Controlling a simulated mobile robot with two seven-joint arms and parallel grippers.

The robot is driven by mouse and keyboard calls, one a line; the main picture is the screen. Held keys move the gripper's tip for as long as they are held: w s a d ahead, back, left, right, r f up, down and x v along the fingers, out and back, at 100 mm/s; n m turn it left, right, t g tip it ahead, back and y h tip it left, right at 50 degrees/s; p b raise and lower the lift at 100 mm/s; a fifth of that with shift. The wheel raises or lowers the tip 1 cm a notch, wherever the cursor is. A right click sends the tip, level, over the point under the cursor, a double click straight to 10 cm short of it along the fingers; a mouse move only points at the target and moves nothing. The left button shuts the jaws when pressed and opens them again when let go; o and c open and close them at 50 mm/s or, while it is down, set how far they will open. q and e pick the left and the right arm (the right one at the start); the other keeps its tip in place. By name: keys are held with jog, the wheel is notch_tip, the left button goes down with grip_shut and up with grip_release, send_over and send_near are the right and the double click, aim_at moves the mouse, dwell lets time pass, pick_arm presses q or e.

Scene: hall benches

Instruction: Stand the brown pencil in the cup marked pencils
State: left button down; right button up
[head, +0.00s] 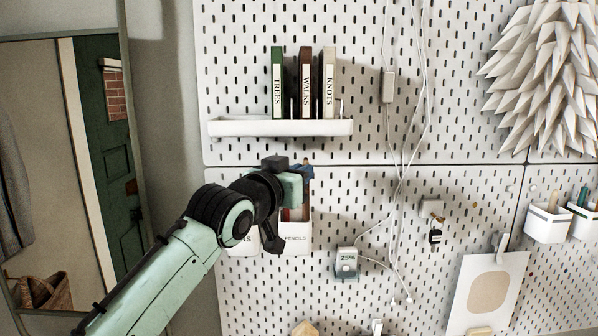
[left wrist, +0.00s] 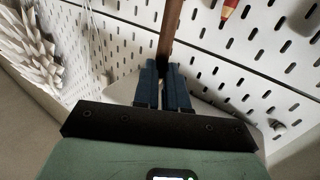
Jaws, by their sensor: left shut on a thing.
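My left gripper (head: 307,172) is in front of the pegboard, just above the cup marked pencils (head: 297,240). In the left wrist view its blue fingers (left wrist: 164,82) are shut on the brown pencil (left wrist: 168,28), which sticks out beyond the fingertips. The cup is white and fixed to the board; my wrist and gripper cover part of it. Something reddish-brown shows at its mouth, but I cannot tell whether it is the held pencil. A red pencil (left wrist: 229,10) with a pale sharpened tip shows near the held one in the left wrist view. My right gripper is out of view.
Another white cup (head: 245,240) with a partly hidden label stands left of it. Above is a white shelf (head: 230,128) with books (head: 305,85). Cables (head: 400,180) and a small device (head: 346,262) hang to the right. A mirror (head: 135,130) is at the left.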

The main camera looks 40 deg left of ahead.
pick_arm(q)
jog(key=f, duration=0.1)
jog(key=w+a+f+b, duration=0.1)
jog(key=f, duration=0.1)
jog(key=f+b, duration=0.1)
jog(key=shift+w+a+f, duration=0.25)
jog(key=shift+w, duration=0.05)
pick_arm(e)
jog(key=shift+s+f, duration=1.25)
pick_arm(q)
jog(key=c, duration=1.1)
grip_release()
